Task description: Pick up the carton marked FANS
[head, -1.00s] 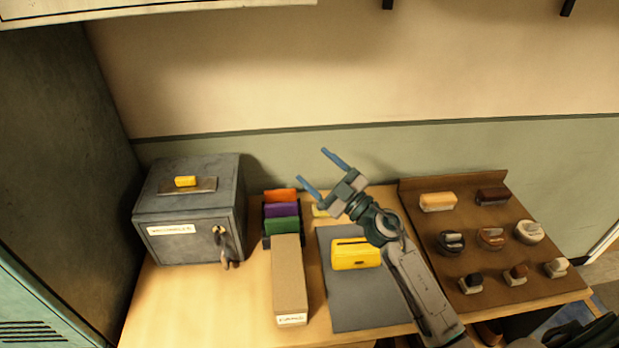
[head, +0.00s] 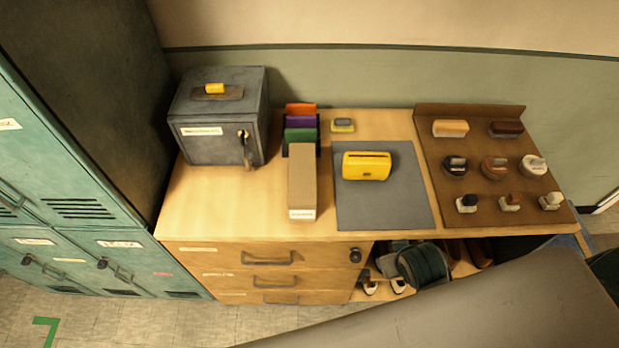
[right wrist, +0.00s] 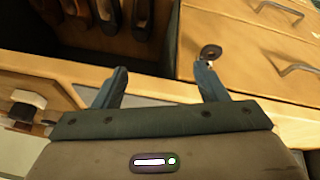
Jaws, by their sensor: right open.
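A long, narrow brown carton (head: 302,180) lies on the wooden cabinet top in the head view, left of the grey mat. It has a white label on its near end, but the writing is too small to read, so I cannot confirm that it says FANS. My right gripper (right wrist: 161,84) shows in the right wrist view with its two blue fingers apart and nothing between them. It is by the cabinet front, near the lock and an open shelf space. The carton is not in that view. My left gripper is not in view.
A grey metal box (head: 218,130) stands left of the carton. Coloured folders (head: 300,122) stand just behind it. A yellow device (head: 367,166) sits on the grey mat (head: 385,210). A brown board (head: 437,178) with several brushes and tins is at right. Teal lockers (head: 60,160) stand far left.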

